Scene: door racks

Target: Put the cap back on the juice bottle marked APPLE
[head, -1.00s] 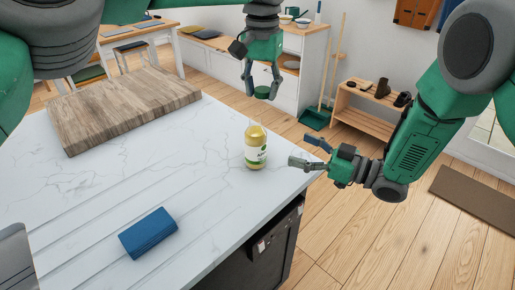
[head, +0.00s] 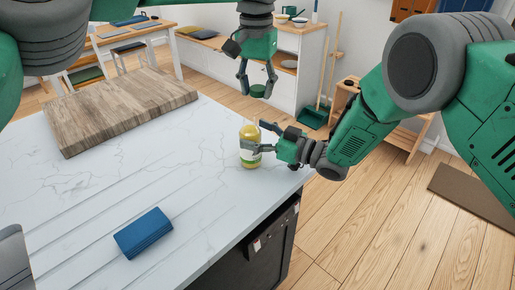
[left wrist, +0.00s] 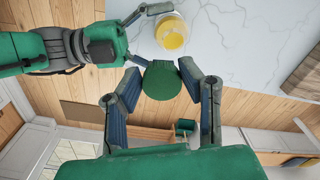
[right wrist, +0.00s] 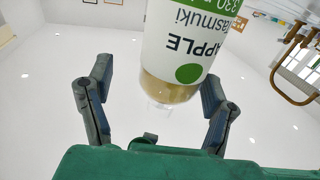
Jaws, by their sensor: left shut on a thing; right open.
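The juice bottle (head: 250,158) stands upright on the white counter near its right edge. Its mouth is uncapped, and yellow juice shows from above in the left wrist view (left wrist: 172,33). The right wrist view shows its label (right wrist: 185,45) reading APPLE. My right gripper (head: 258,140) is open, with its fingers on either side of the bottle; contact cannot be told. My left gripper (head: 257,88) is shut on the green cap (left wrist: 161,80). It holds the cap above the bottle's level, apart from it and beyond it in the head view.
A wooden board (head: 120,105) lies at the counter's far left. The counter (head: 185,165) is clear around the bottle's left side. Its right edge runs close to the bottle.

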